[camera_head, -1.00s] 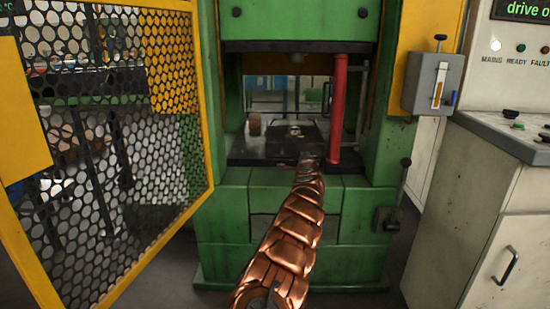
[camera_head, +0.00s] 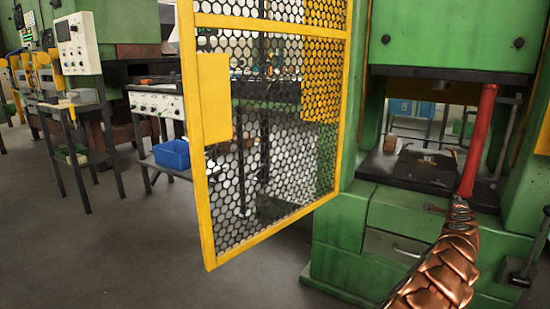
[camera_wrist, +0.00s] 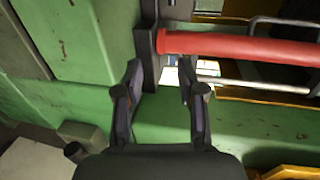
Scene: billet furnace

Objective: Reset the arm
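My copper-coloured arm rises from the bottom right of the head view towards the green press (camera_head: 340,240). Its far end is in front of the red post (camera_head: 477,140). My gripper (camera_wrist: 162,92) shows in the wrist view with its two dark fingers apart and nothing seen between them. The red post (camera_wrist: 240,47) lies across the wrist view just beyond the fingertips; I cannot tell whether they touch. In the head view the gripper itself is too small to make out.
The yellow mesh guard door (camera_head: 208,225) stands open left of the press. A small brown cylinder (camera_head: 390,143) is on the press bed (camera_head: 372,170). Benches and a blue bin (camera_head: 172,154) stand further left. The grey floor (camera_head: 130,250) in front of them is clear.

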